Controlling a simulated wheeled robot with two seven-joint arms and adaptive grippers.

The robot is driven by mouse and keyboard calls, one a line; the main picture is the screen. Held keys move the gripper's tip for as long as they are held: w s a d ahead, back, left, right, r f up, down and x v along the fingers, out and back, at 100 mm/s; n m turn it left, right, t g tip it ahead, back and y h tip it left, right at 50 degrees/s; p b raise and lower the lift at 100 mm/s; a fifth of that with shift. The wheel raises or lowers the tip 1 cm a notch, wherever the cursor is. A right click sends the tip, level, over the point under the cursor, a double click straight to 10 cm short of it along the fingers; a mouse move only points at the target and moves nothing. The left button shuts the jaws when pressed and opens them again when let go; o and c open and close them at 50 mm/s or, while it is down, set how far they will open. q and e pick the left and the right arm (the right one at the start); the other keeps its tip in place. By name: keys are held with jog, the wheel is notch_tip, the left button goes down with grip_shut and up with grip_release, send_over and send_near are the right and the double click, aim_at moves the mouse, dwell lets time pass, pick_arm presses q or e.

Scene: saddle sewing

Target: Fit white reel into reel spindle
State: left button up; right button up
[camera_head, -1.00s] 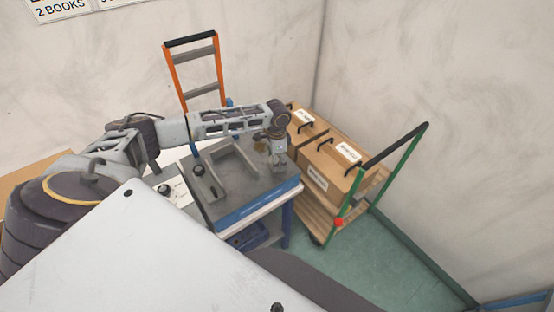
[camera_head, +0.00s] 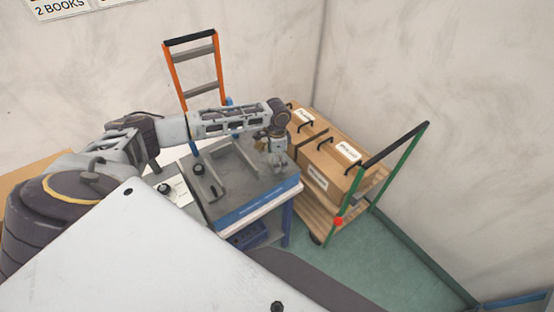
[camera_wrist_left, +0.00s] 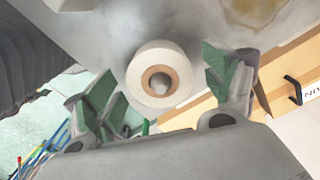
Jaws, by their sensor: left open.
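The white reel (camera_wrist_left: 146,64) shows in the left wrist view as a pale round with a tan ring and a grey centre. My left gripper (camera_head: 274,159) hangs over the right end of the grey-topped workbench (camera_head: 252,186) in the head view. In the left wrist view its green-padded fingers (camera_wrist_left: 161,80) are spread, one on each side of the reel, with gaps visible. I cannot tell whether the grey centre is a spindle or a hole. The reel is not clear in the head view. My right gripper is out of view.
A grey tray (camera_head: 238,176) lies on the bench, left of my gripper. A black knob (camera_head: 164,188) sits on a white plate further left. A cart with cardboard boxes (camera_head: 318,150) stands close on the right. An orange ladder-like frame (camera_head: 218,62) stands behind.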

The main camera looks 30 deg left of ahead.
pick_arm(q)
notch_tip(320, 180, up, 12)
jog(key=shift+f, duration=0.2)
dwell(0.4)
dwell(0.8)
